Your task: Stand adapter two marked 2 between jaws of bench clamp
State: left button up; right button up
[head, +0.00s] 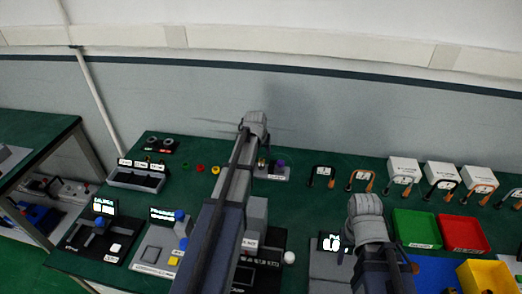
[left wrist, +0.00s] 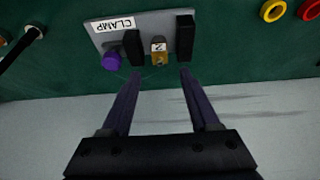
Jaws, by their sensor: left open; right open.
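The bench clamp (left wrist: 160,22) is a grey plate marked CLAMP with two black jaws and a purple knob, at the top of the left wrist view; in the head view the clamp (head: 272,176) is partly behind my left arm. Adapter two (left wrist: 159,50), brass-coloured with a pale band marked 2, is between the jaws with gaps on both sides and looks upright. My left gripper (left wrist: 159,75) is open and empty. Its fingertips appear just short of the clamp in the picture, to either side of the adapter and apart from it. My right gripper cannot be made out in the head view.
A yellow ring (left wrist: 273,10) and a red ring (left wrist: 309,9) lie beside the clamp. Green (head: 416,228) and red (head: 464,233) bins stand at the right. Devices and a grey tray (head: 137,179) occupy the left of the green bench. My arms hide part of the middle.

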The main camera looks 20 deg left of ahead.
pick_arm(q)
jog(key=p+v, duration=0.5)
jog(key=v, duration=0.2)
jog(key=s+d+f+m+g, duration=0.1)
jog(key=s+d+m+g, duration=0.3)
jog(key=s+d, duration=2.1)
jog(key=d+m, duration=0.2)
jog(key=d, duration=0.1)
jog(key=shift+s+f+m+g, duration=0.2)
jog(key=shift+s+m+g, duration=0.1)
jog(key=shift+g, duration=0.1)
